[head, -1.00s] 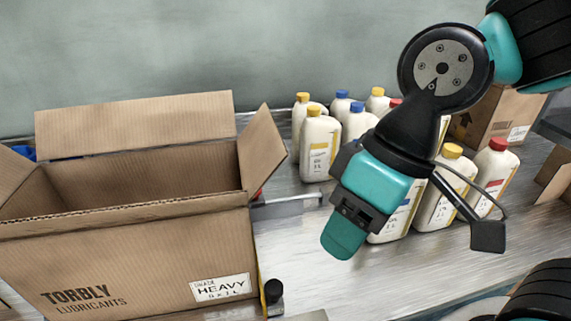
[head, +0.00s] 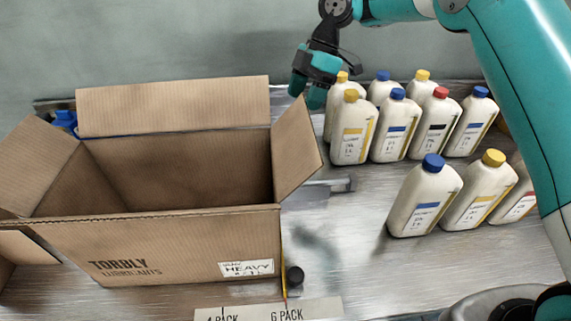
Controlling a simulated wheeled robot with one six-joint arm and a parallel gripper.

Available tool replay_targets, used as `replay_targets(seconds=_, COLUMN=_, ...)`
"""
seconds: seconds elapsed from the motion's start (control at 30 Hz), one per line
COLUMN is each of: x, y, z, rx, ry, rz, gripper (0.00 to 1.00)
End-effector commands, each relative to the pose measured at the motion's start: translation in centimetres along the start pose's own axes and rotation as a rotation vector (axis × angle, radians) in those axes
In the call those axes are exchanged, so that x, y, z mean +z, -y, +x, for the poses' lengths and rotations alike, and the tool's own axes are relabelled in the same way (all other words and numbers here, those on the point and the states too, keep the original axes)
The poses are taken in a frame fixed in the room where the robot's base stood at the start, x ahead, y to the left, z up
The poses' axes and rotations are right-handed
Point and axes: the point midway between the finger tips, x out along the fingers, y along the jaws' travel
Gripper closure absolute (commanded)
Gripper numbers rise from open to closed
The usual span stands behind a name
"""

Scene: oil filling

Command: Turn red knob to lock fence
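No red knob shows in the head view. A black knob (head: 294,275) stands at the right front corner of the open cardboard box (head: 180,245), beside a thin yellow strip (head: 284,265). A metal bar (head: 322,188) with a dark end sticks out from behind the box's right side; I cannot tell whether it is part of the fence. My gripper (head: 308,98) is up behind the box's right rear corner, left of the bottles. It holds nothing that I can see, and its finger gap is not visible from this side.
Several white bottles (head: 350,135) with yellow, blue and red caps stand at the back right. More, such as a blue-capped one (head: 424,200), stand nearer on the right. A plate marked 4 PACK and 6 PACK (head: 265,313) lies in front.

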Motion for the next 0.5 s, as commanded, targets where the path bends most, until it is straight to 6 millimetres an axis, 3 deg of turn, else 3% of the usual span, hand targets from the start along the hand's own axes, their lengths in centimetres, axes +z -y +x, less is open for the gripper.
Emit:
replay_targets(seconds=0.1, x=1.0, y=-1.2, z=1.5, rx=-0.043, ry=0.031, rz=-0.213, gripper=0.36)
replay_targets(seconds=0.2, x=1.6, y=-1.6, z=2.2, rx=-0.063, ry=0.049, rz=-0.319, gripper=0.36)
replay_targets(seconds=0.5, x=2.2, y=-1.7, z=4.4, rx=-0.072, ry=0.059, rz=-0.373, gripper=0.36)
